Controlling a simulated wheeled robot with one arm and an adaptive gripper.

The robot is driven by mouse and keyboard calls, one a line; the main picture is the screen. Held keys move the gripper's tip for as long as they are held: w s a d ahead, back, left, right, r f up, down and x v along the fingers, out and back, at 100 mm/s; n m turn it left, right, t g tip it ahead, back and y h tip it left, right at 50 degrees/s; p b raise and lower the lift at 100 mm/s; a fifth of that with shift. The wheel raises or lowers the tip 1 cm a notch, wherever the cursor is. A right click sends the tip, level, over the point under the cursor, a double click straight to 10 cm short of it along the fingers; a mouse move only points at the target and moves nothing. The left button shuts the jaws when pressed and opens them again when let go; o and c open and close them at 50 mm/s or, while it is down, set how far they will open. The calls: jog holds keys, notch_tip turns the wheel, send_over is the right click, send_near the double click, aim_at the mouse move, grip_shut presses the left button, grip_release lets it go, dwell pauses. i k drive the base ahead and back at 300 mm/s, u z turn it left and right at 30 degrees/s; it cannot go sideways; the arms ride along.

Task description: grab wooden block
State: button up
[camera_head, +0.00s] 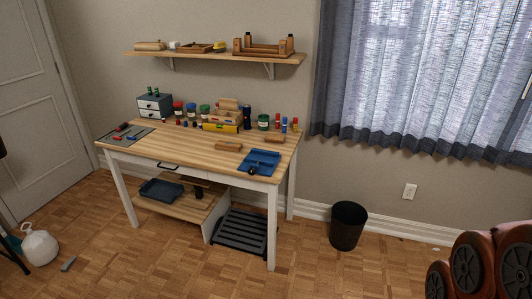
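A small brown wooden block (228,146) lies flat on the wooden top of the desk (185,148), right of its middle. A second similar wooden piece (274,138) lies further right, near the back right corner. Both look like plain oblong blocks; they are too small to tell apart in detail. Nothing is touching either one. My gripper does not show in the head view, so its opening and its place relative to the blocks are hidden.
A blue tray (260,162) lies at the desk's front right. Jars, a yellow level (220,128) and a drawer box (154,105) line the back. A shelf (215,57) hangs above. A black bin (348,225) stands right of the desk. Floor before the desk is mostly clear.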

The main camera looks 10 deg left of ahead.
aim_at(225, 145)
jog(key=z, duration=0.25)
jog(key=i, duration=0.85)
jog(key=u, duration=0.35)
jog(key=i, duration=1.2)
jog(key=u, duration=1.6)
jog(key=i, duration=0.6)
jog(key=u, duration=0.65)
